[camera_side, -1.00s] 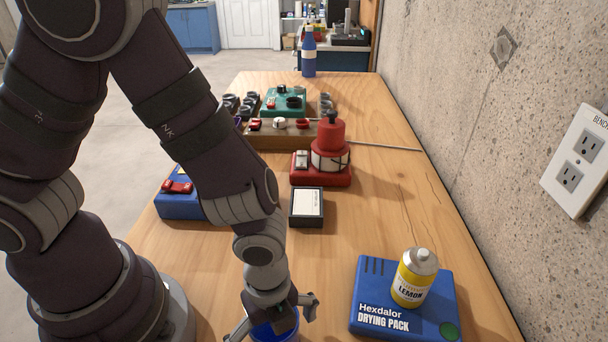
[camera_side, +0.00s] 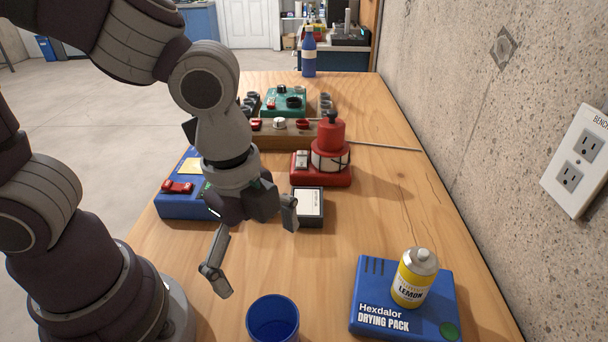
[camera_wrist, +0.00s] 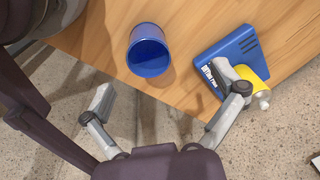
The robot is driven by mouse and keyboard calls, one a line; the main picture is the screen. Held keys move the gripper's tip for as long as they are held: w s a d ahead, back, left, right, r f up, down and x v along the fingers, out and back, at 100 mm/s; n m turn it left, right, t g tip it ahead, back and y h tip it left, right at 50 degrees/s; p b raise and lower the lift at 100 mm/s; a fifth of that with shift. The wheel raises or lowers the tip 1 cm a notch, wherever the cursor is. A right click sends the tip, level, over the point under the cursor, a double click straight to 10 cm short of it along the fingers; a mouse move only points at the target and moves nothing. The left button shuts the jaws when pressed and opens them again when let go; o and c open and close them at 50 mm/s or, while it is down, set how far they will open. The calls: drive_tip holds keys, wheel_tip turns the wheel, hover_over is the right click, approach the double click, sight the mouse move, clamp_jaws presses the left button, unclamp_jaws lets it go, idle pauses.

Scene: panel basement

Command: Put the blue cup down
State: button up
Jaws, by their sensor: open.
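The blue cup (camera_side: 273,318) stands upright and empty on the wooden table at the bottom of the side view. It also shows in the wrist view (camera_wrist: 148,50), where I look down into its open mouth. My gripper (camera_side: 255,252) is open, with its fingers spread wide and nothing between them. It is above and behind the cup in the side view, clear of it. In the wrist view the fingers (camera_wrist: 169,140) show on both sides below the cup and do not touch it.
A blue drying pack (camera_side: 372,318) with a yellow spray can (camera_side: 412,282) on it stands right of the cup. A black box (camera_side: 311,204), a red device (camera_side: 322,172) and a blue box (camera_side: 180,207) stand farther back. The wooden table (camera_side: 330,265) is clear between cup and black box.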

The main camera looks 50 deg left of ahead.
drive_tip(key=w+a+r+n+t, duration=0.1)
drive_tip(key=a+r+n+t, duration=0.1)
drive_tip(key=a+r+n, duration=0.3)
drive_tip(key=a+n, duration=0.1)
drive_tip(key=n, duration=0.3)
drive_tip(key=shift+w+a+n+t, duration=0.25)
drive_tip(key=shift+w+n+t, duration=0.05)
drive_tip(key=shift+w+t, duration=0.1)
drive_tip(key=a+n, duration=0.1)
drive_tip(key=n, duration=0.1)
drive_tip(key=a+r+n+t, duration=0.1)
drive_tip(key=n, duration=0.1)
drive_tip(key=a+r+n, duration=0.1)
drive_tip(key=n, duration=0.1)
drive_tip(key=shift+s+a+t+y, duration=0.3)
drive_tip(key=shift+s+a, duration=0.05)
drive_tip(key=shift+c, duration=0.2)
drive_tip(key=shift+s+a+r+n, duration=0.15)
drive_tip(key=shift+a+n, duration=0.1)
drive_tip(key=shift+n, duration=0.25)
drive_tip(key=shift+c, duration=0.8)
